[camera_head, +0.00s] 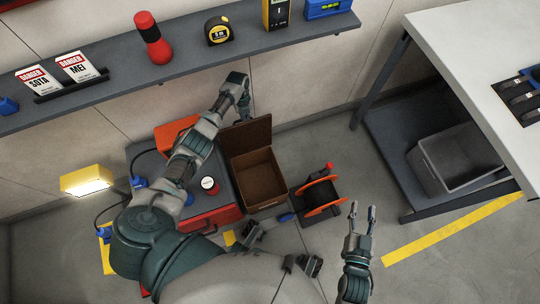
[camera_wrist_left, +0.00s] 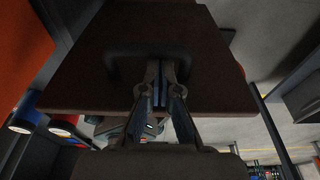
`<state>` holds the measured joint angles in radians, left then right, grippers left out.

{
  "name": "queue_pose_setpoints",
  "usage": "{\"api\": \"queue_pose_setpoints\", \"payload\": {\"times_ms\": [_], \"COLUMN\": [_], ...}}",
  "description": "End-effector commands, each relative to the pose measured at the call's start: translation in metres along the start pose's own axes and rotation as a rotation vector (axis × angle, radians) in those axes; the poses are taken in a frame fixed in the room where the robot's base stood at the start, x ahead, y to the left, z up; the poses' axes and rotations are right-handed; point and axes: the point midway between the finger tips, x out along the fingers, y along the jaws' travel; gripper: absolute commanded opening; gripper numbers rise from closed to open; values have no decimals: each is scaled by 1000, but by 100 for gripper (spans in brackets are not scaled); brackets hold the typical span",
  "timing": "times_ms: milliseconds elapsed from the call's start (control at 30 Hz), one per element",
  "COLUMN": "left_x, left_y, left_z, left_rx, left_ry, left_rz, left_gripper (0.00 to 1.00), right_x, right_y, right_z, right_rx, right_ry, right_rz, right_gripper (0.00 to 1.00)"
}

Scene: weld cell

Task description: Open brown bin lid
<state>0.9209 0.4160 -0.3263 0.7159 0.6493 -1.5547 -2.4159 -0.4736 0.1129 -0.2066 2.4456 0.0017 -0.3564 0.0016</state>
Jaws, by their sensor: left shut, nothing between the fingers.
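My left gripper (camera_head: 245,107) is shut and empty just behind the lid's top edge. In the left wrist view the lid (camera_wrist_left: 85,75) fills the upper middle, with a dark handle (camera_wrist_left: 125,50) on it. The shut fingers (camera_wrist_left: 159,88) overlap the lid near this handle; whether they touch it I cannot tell. My right gripper (camera_head: 362,214) is open and empty above the floor.
A cable reel (camera_head: 321,196) with orange rims stands right of the bin. A red toolbox (camera_head: 212,218) is at its left. A shelf (camera_head: 185,55) with tools runs above along the wall. A table (camera_head: 480,60) with a grey bin (camera_head: 460,160) underneath stands right.

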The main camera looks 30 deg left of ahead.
Motion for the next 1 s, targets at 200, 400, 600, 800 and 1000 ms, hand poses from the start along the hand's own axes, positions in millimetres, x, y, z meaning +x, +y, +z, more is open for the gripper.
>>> {"api": "queue_pose_setpoints", "payload": {"times_ms": [200, 400, 600, 800, 1000], "left_x": [-1, -28, -74, -107, -118], "left_y": [0, 0, 0, -1, 0], "left_z": [0, 2, 2, 2, 1], "left_rx": [1, 2, 1, 0, 0], "left_ry": [0, -3, -2, 0, 2], "left_rz": [0, -2, -3, -1, 1], "left_gripper": [0, 0, 0, 0, 0], "right_x": [0, 0, 0, 0, 0], "right_y": [0, -1, -1, 0, 0], "right_z": [1, 0, 0, 1, 1], "right_rx": [-1, -2, -2, -1, -1], "right_ry": [-2, -3, -3, -3, -3], "right_rz": [0, 0, 0, 0, 0], "right_gripper": [40, 40, 40, 40, 40]}}
